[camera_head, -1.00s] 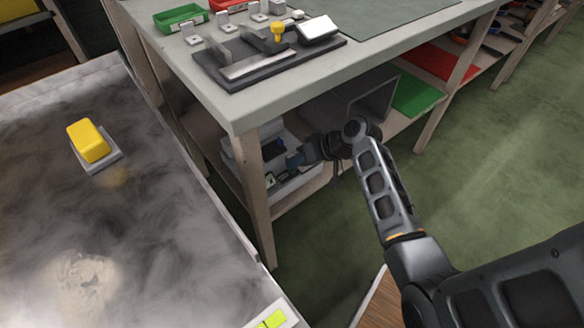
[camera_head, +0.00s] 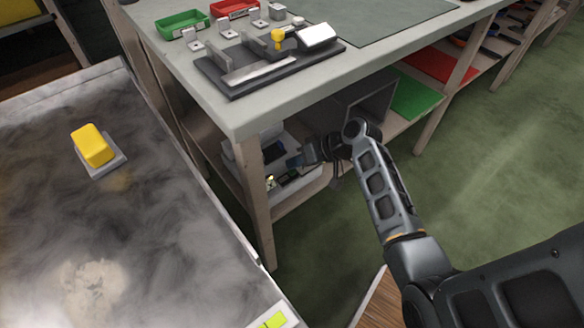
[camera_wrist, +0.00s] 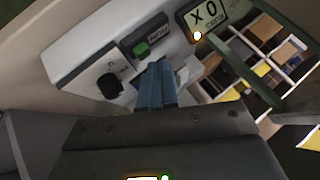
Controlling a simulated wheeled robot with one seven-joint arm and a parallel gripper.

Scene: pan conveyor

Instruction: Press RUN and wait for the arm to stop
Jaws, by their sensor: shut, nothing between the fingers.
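A pale control panel (camera_wrist: 88,60) fills the upper left of the wrist view. It carries a green button (camera_wrist: 142,48) beside a small dark label I cannot read for sure, a black knob (camera_wrist: 110,86) and a display (camera_wrist: 207,14) showing "X 0". My gripper (camera_wrist: 158,66) is shut and empty, its blue fingers pointing at the panel just below the green button; I cannot tell whether they touch it. In the head view my gripper (camera_head: 293,162) is under the bench, by a grey box (camera_head: 284,195) on the lower shelf, with my arm reaching in from the right.
The bench (camera_head: 205,100) with its leg (camera_head: 257,210) stands close to my arm. A fixture plate (camera_head: 235,88) and green and red trays lie on top. A yellow block (camera_head: 93,146) sits on a grey base on the smoky surface at left. Green floor at right is clear.

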